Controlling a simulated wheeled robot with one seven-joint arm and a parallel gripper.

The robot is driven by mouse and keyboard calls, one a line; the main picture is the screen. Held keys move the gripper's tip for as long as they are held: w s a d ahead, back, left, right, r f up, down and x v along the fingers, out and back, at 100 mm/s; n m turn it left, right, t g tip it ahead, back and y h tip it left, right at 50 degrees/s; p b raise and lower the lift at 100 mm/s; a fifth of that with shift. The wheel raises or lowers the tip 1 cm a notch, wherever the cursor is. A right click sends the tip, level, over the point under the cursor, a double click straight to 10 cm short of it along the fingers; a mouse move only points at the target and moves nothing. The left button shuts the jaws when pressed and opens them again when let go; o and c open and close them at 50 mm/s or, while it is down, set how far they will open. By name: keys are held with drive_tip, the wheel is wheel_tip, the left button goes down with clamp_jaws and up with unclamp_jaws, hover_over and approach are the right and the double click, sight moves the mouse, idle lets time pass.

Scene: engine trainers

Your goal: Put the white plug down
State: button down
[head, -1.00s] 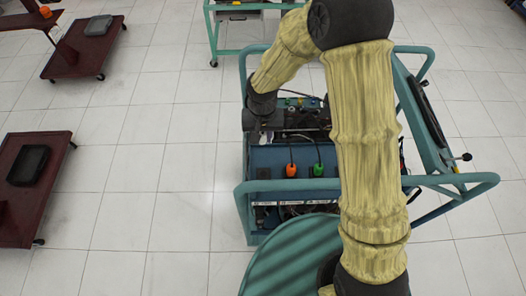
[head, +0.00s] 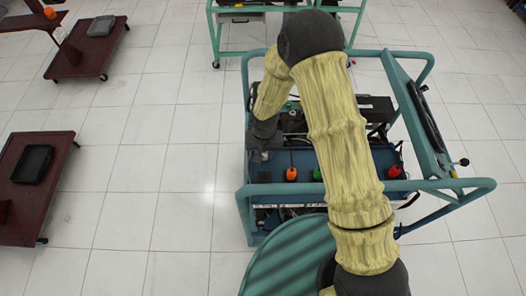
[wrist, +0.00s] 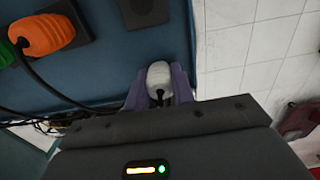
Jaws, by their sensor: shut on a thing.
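The white plug (wrist: 158,78) sits between the two purple fingers of my gripper (wrist: 159,88) in the wrist view, with a dark cable at its near end. My gripper is shut on it, over the blue panel (wrist: 100,75) near its right edge. Whether the plug touches the panel I cannot tell. A dark square pad (wrist: 143,12) lies just beyond the plug.
An orange plug (head: 291,174) and a partly hidden green plug (head: 317,175) stand on the panel to the right. A red plug (head: 394,171) is farther right. The teal frame rail (head: 270,188) runs along the near side. Open tiled floor lies left of the trainer.

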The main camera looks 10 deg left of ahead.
drive_tip(key=shift+f, duration=0.15)
drive_tip(key=shift+s+d, duration=0.1)
drive_tip(key=shift+f, duration=0.15)
drive_tip(key=c, duration=1.2)
unclamp_jaws()
wheel_tip(320, 180, up, 12)
drive_tip(key=b, duration=0.3)
drive_tip(key=shift+r, duration=0.25)
